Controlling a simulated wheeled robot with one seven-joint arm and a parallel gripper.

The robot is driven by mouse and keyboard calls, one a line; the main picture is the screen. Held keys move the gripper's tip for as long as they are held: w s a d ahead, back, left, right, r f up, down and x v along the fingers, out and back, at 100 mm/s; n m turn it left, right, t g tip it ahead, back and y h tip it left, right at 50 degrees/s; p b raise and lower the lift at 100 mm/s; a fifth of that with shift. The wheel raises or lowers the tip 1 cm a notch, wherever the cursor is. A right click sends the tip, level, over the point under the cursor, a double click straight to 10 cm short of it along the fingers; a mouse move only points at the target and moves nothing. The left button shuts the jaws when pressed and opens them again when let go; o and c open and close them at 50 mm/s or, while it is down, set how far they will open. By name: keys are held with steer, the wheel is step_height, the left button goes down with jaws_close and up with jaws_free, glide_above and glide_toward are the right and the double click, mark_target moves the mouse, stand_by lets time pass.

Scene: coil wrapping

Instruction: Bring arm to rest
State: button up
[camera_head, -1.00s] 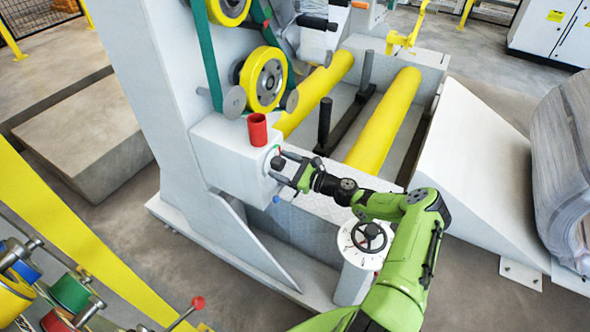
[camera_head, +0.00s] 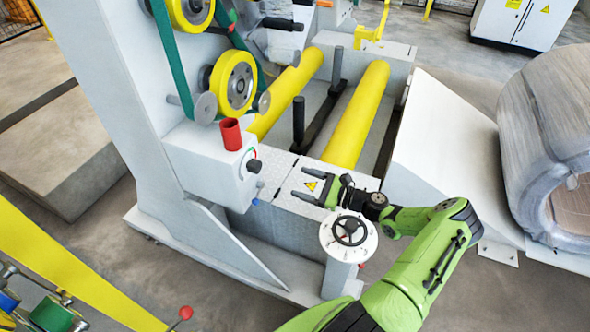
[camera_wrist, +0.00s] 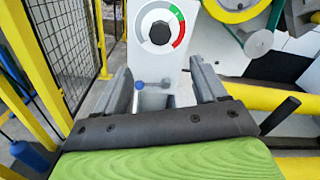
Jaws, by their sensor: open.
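My gripper (camera_head: 308,187) is open and empty in the head view. It hangs over the machine's light metal ledge, just right of the white control box (camera_head: 212,165) and apart from it. My green arm reaches in from the lower right. In the wrist view my two grey fingers (camera_wrist: 158,90) are spread wide with nothing between them. A small lever with a blue end (camera_wrist: 152,85) shows below the dial.
A white handwheel post (camera_head: 347,236) stands close below my gripper. Yellow rollers (camera_head: 355,115) lie behind it. A large wrapped coil (camera_head: 550,130) is at the right beside a white ramp (camera_head: 445,150).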

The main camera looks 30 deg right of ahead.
steer(key=s+a+r+n+g+h+p, duration=0.1)
steer(key=s+a+r+n+g+h, duration=0.1)
steer(key=a+r+n+g, duration=0.45)
steer(key=s+a+r+n+g+h, duration=0.1)
steer(key=s+a+r+n+g, duration=0.15)
steer(key=a+n+g, duration=0.5)
steer(key=s+a+r+n+t+h, duration=0.2)
steer(key=s+r+n, duration=0.3)
steer(key=s+r, duration=0.3)
steer(key=s+a+r+n+t+h+p, duration=0.1)
steer(key=s+a+r+n+h, duration=0.3)
steer(key=s+r, duration=0.5)
steer(key=s+n+t+h, duration=0.1)
steer(key=s+n, duration=0.1)
steer(key=s, duration=0.1)
steer(key=shift+r+n+t, duration=0.15)
steer(key=shift+n+t, duration=0.15)
